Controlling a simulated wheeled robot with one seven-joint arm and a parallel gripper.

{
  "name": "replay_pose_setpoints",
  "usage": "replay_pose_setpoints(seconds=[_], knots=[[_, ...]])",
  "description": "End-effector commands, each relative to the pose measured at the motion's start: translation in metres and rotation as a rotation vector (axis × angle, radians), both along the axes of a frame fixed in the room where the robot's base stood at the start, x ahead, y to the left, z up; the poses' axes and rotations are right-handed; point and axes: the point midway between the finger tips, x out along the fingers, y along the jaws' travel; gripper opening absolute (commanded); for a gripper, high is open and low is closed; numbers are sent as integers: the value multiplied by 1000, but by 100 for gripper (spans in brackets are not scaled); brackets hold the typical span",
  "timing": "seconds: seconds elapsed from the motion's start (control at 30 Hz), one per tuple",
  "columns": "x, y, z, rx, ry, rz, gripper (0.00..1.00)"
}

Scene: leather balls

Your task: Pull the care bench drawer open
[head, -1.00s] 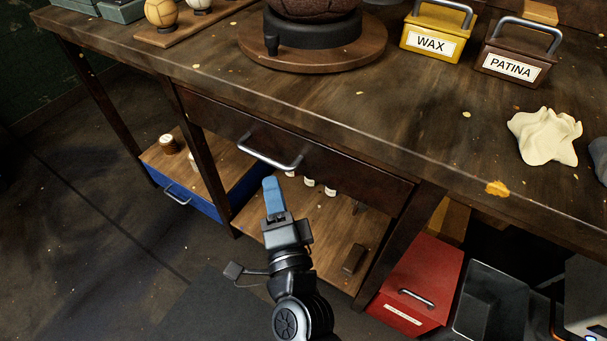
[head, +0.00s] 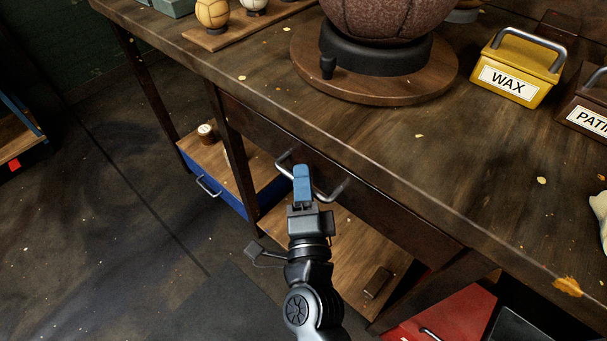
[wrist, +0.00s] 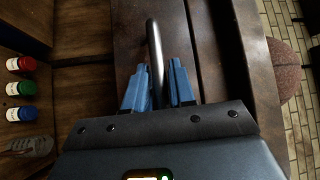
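The care bench (head: 440,190) has a dark wooden drawer (head: 385,205) under its top, and the drawer front looks flush with the bench frame. A grey metal bar handle (head: 335,192) is fixed to the drawer front. My gripper (head: 302,170) is at the middle of this handle, with its blue fingers hiding part of the bar. In the wrist view the handle (wrist: 154,45) passes between the two fingers of my gripper (wrist: 158,68). A narrow gap shows between the bar and the fingertips, so the fingers are around it and not shut on it.
A ball on a round wooden stand (head: 300,62), a yellow WAX box (head: 515,70) and a brown PATINA box (head: 588,115) stand on the bench. Below are a blue drawer unit (head: 225,190), a wooden shelf (head: 350,250) and a red box (head: 450,310). The floor at left is clear.

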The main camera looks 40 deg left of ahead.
Motion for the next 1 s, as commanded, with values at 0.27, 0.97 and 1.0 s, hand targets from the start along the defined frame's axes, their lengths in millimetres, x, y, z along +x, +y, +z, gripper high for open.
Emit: replay_pose_setpoints(seconds=[0.27, 0.97, 1.0], knots=[[0, 0, 0, 0, 0, 0, 4], [-4, 0, 0, -1, 2, 1, 0], [-6, 0, 0, -2, 2, 2, 0]])
